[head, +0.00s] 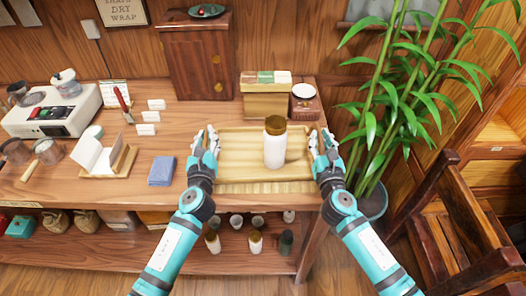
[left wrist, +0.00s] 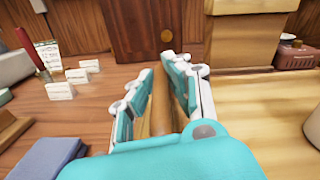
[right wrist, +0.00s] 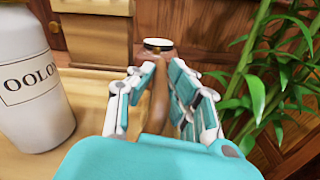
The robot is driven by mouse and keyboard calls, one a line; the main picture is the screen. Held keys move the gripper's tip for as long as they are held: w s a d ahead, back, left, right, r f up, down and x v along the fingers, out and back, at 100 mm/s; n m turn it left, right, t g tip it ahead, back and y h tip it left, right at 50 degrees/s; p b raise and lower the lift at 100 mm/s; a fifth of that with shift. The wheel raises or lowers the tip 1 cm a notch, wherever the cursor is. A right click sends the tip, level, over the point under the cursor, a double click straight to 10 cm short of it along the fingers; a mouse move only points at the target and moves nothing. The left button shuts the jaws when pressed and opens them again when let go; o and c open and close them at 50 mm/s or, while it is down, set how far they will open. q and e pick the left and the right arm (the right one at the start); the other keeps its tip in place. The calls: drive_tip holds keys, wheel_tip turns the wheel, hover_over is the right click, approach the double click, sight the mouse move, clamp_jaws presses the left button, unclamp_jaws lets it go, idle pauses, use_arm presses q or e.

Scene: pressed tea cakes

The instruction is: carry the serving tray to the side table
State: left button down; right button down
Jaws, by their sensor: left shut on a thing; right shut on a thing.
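The serving tray (head: 238,160) is pale wood and looks level at the right end of the counter; I cannot tell whether it rests on it. A white bottle (head: 274,146) with a brown cap stands upright on it. It also shows in the right wrist view (right wrist: 32,88), with lettering starting "OOLON". My left gripper (head: 208,140) is shut on the tray's left end, whose wood shows between the fingers in the left wrist view (left wrist: 160,112). My right gripper (head: 324,140) is shut on the tray's right end. I cannot make out a side table.
The counter (head: 190,115) holds a blue cloth (head: 161,170), a card stand (head: 105,160) and a wooden cabinet (head: 197,60). A bamboo plant (head: 385,110) and wooden chair (head: 450,225) are on the right.

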use_arm(q)
drive_tip(key=shift+r, duration=0.15)
use_arm(e)
drive_tip(key=shift+r, duration=0.15)
